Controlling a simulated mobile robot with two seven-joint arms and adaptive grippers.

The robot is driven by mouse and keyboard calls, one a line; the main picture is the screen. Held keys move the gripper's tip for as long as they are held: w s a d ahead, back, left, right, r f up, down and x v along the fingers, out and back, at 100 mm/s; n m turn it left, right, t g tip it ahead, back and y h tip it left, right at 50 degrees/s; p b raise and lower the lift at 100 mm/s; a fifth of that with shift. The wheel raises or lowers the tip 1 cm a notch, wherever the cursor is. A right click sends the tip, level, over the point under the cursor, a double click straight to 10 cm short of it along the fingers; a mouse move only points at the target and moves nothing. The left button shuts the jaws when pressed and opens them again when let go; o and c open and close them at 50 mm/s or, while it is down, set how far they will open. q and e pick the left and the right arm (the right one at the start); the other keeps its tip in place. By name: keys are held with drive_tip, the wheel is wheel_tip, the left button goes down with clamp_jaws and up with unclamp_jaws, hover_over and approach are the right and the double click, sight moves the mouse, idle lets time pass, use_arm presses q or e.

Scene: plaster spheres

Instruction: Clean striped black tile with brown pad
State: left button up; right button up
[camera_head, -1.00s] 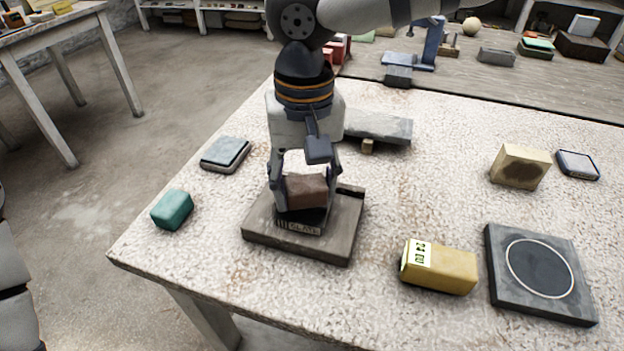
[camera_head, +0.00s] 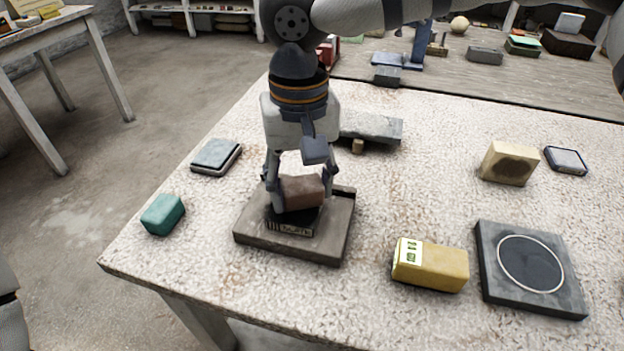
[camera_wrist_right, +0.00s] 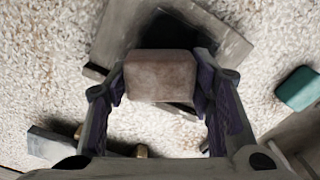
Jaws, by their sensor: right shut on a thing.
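My right gripper (camera_head: 300,196) is shut on the brown pad (camera_head: 302,193), a reddish-brown block, with one finger on each side. The pad also shows between the fingers in the right wrist view (camera_wrist_right: 160,76). The striped black tile (camera_head: 305,220) lies under the pad on a grey-brown base board (camera_head: 258,236). A striped, lettered strip shows at its front, and the pad and fingers hide much of its face. I cannot tell whether the pad touches the tile. My left gripper is not in view.
A teal block (camera_head: 163,214) and a grey pad (camera_head: 216,156) lie left of the board. A labelled yellow block (camera_head: 430,265), a dark plate with a ring (camera_head: 532,268), a stained beige block (camera_head: 509,163) and a small dark tile (camera_head: 566,160) lie right. A grey slab (camera_head: 371,128) lies behind.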

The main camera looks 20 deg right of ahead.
drive_tip(key=shift+a, duration=0.55)
drive_tip(key=shift+d+r, duration=0.75)
drive_tip(key=shift+d, duration=0.25)
drive_tip(key=shift+r, duration=0.1)
drive_tip(key=shift+r, duration=1.15)
drive_tip(key=shift+r, duration=0.1)
drive_tip(key=shift+r, duration=1.9)
